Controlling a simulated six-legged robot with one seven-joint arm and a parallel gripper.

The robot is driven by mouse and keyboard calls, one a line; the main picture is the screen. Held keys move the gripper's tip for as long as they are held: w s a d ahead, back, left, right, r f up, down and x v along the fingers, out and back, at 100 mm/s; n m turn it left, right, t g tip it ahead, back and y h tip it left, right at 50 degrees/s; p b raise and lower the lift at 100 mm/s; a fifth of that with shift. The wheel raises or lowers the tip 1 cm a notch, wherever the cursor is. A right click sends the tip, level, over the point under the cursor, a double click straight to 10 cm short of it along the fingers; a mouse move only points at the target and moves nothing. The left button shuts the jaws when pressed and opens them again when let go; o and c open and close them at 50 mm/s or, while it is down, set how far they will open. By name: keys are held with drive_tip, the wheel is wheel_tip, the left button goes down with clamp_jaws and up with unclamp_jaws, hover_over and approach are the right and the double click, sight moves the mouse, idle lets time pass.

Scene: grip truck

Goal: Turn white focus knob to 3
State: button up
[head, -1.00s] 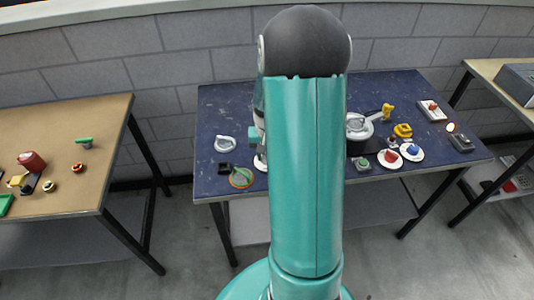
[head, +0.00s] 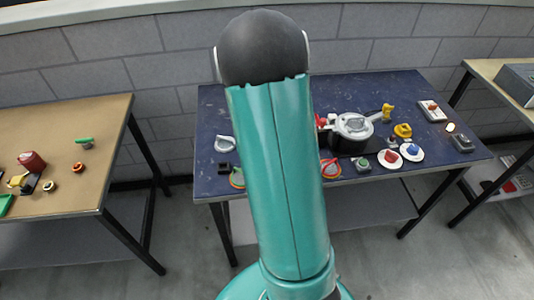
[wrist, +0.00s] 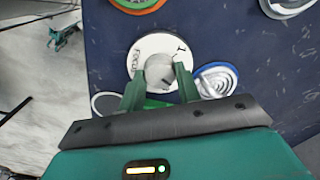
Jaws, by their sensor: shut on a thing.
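The white focus dial (wrist: 158,43) shows in the wrist view on the dark blue table, with the word FOCUS on its left side and a "1" at its upper right. Its knob (wrist: 159,71) stands in the middle of the plate. My gripper (wrist: 160,80) has its two green fingers on either side of the knob and is shut on it. The fingers hide the lower part of the dial. In the head view my arm hides both the dial and the gripper.
The blue table (head: 440,167) carries a silver pot (head: 354,127), a yellow object (head: 403,130) and several dials and switches. In the wrist view, a blue-and-white ringed piece (wrist: 218,79) lies close right of the dial. A brown table (head: 70,190) stands at left.

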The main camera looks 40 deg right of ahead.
drive_tip(key=m, duration=0.3)
drive_tip(key=shift+m, duration=2.2)
drive_tip(key=o, duration=1)
wheel_tip(320, 180, up, 14)
drive_tip(key=shift+f, duration=0.1)
